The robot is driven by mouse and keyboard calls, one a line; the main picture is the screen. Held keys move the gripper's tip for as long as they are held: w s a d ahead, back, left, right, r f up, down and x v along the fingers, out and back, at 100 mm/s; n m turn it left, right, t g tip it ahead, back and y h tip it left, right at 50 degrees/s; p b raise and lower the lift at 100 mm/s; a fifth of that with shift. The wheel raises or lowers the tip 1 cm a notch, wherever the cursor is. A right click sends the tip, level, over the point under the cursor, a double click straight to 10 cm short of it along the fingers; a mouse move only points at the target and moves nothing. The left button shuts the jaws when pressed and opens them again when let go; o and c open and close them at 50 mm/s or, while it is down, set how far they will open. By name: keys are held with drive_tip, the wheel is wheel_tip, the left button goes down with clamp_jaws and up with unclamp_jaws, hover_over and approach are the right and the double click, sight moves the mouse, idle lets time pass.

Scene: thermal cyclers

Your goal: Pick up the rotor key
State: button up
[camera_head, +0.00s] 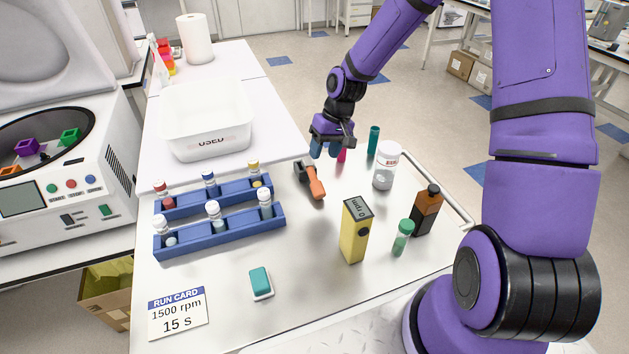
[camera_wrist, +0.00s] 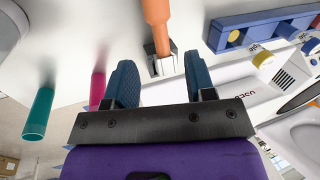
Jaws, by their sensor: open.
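The rotor key, which looks like a tool with an orange handle and a dark head, lies on the white table in the head view (camera_head: 314,184). In the wrist view its orange handle (camera_wrist: 156,14) and blocky metal head show beyond my fingertips, in line with the gap between them. My gripper (camera_head: 326,150) is open and empty, above the table just behind the key. In the wrist view my gripper (camera_wrist: 162,80) shows two blue fingers spread apart with nothing between them.
A magenta tube (camera_head: 342,155) and a teal tube (camera_head: 373,141) stand close to my gripper. A white jar (camera_head: 386,166), brown bottle (camera_head: 426,210), green-capped vial (camera_head: 402,238) and yellow meter (camera_head: 355,232) stand to the right. Blue vial racks (camera_head: 222,238) and a white bin (camera_head: 180,140) are left.

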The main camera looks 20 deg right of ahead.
sight(315, 177)
drive_tip(key=x, duration=1)
drive_tip(key=shift+w+f, duration=0.2)
drive_tip(key=shift+f, duration=0.1)
drive_tip(key=c, duration=0.8)
drive_tip(key=shift+r, duration=0.15)
drive_tip(key=shift+c, duration=0.2)
wheel_tip(315, 177, up, 10)
drive_tip(key=shift+f, duration=0.1)
